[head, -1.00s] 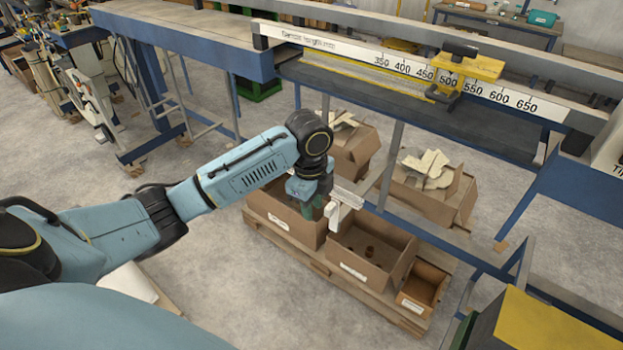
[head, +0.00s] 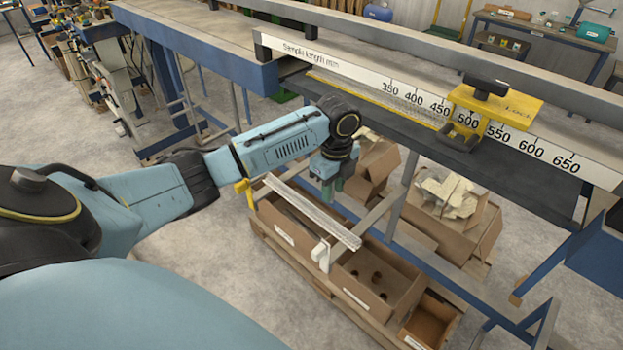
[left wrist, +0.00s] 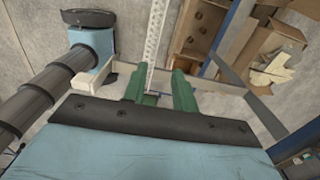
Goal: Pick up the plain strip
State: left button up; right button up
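The plain strip, a long pale narrow strip (head: 312,212), lies slantwise over the boxes, near a white-ended bracket (head: 322,254) and a yellow bracket (head: 243,190). My left gripper (head: 331,188) points down with green fingers just behind the strip in the head view. In the left wrist view the fingers (left wrist: 160,92) are apart. A pale patterned strip (left wrist: 155,40) runs up the picture from the gap between them. I cannot tell whether the fingers touch it. My right gripper is not in view.
A blue-framed bench with a length scale (head: 430,103) and a yellow stop clamp (head: 490,110) stands beyond the arm. Cardboard boxes on a pallet lie below, one with brown round pieces (head: 378,278). A box of pale offcuts (head: 447,195) stands at the right.

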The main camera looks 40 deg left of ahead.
aim_at(330, 218)
pick_arm(q)
jog(key=f, duration=0.8)
jog(key=shift+s+f, duration=0.25)
jog(key=shift+f, duration=0.4)
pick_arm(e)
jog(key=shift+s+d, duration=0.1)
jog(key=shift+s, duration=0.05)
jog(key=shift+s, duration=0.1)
pick_arm(q)
grip_shut()
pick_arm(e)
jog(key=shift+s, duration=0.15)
